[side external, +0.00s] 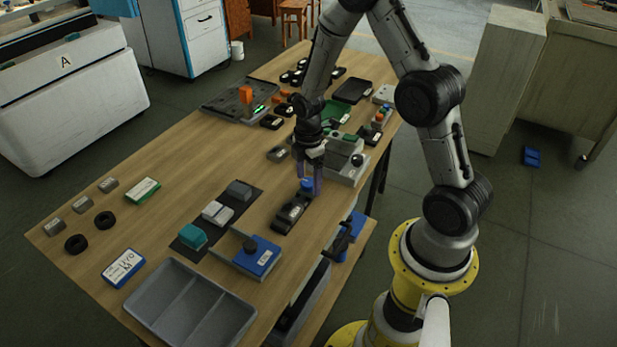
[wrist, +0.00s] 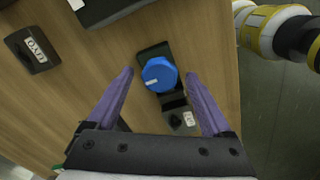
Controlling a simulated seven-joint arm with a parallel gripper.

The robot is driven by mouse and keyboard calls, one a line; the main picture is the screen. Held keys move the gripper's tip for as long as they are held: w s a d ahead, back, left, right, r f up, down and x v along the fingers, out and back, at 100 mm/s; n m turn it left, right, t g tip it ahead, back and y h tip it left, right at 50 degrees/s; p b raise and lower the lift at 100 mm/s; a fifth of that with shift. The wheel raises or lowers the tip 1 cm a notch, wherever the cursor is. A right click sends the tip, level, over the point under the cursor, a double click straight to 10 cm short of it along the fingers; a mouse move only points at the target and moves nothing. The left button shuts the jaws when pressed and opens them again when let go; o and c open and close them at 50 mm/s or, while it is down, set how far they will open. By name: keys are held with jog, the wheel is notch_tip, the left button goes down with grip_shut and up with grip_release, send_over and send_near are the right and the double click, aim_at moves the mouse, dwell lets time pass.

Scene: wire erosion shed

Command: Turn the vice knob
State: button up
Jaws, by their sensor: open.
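A blue knob (side external: 307,185) with a white pointer mark sits on a black base (side external: 290,213) with a small white label on the wooden bench. In the wrist view the blue knob (wrist: 159,74) is seen from above, and its label on the black base (wrist: 178,103) is too small to read. My gripper (side external: 308,178) is over the knob, pointing down. In the wrist view my gripper (wrist: 159,76) is open, with one purple finger on each side of the knob and a gap on both sides. I cannot tell which fitting is named the vice knob.
A grey machine block (side external: 345,165) stands close behind my gripper. A grey divided tray (side external: 190,305) is at the front. A labelled dark block (wrist: 32,48) lies left in the wrist view.

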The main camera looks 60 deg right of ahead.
grip_shut()
dwell(0.4)
